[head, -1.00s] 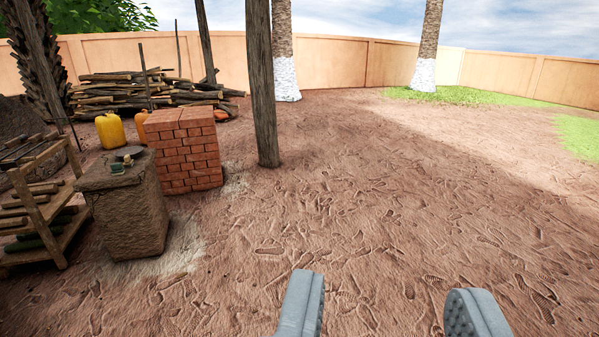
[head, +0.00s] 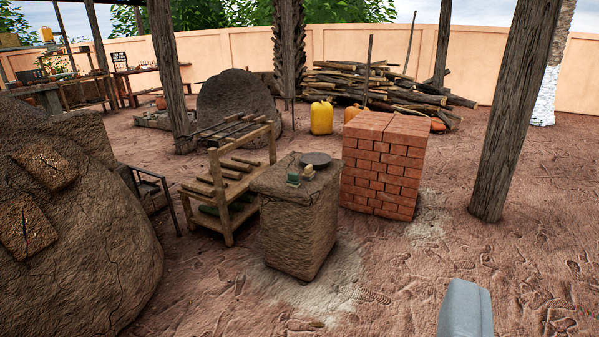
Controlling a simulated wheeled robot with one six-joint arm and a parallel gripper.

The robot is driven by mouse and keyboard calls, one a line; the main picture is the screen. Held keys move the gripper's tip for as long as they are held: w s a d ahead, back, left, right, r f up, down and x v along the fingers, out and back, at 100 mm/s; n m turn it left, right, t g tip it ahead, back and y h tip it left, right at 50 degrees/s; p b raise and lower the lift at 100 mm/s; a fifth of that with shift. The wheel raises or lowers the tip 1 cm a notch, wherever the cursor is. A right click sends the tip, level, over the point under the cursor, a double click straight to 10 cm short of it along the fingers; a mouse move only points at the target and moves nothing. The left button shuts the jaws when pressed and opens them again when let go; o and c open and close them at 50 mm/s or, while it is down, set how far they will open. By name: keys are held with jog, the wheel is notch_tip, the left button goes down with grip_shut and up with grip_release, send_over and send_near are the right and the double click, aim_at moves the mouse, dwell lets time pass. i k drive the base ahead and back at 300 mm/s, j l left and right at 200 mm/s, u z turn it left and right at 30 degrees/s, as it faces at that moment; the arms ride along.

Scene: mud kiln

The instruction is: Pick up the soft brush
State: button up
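I cannot make out a soft brush for certain in this view. A rough mud pedestal (head: 296,215) stands near the middle. On its top are a dark round plate (head: 316,159), a small green block-like item (head: 293,180) and another small item (head: 308,171), too small to identify. One grey finger of my gripper (head: 466,308) shows at the bottom right, over bare ground, well short of the pedestal. The other finger is out of view. Nothing is against the visible finger, so the gripper looks open and empty.
A wooden rack (head: 229,225) with rods stands left of the pedestal, a red brick stack (head: 382,170) right of it. A large mud dome (head: 75,260) fills the left. A post (head: 512,120) rises at right. Bare ground (head: 400,290) lies in front.

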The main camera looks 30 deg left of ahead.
aim_at(293, 181)
jog(key=i+j, duration=0.2)
jog(key=i, duration=0.3)
jog(key=i+j, duration=0.2)
jog(key=i, duration=0.3)
jog(key=i+j, duration=0.2)
jog(key=i, duration=0.3)
jog(key=i+j, duration=0.1)
jog(key=j, duration=0.3)
jog(key=i+j, duration=0.1)
jog(key=j, duration=0.3)
jog(key=i+j, duration=0.15)
jog(key=j, duration=0.2)
jog(key=i+j, duration=0.1)
jog(key=j, duration=0.3)
jog(key=i+j, duration=0.1)
jog(key=j, duration=0.7)
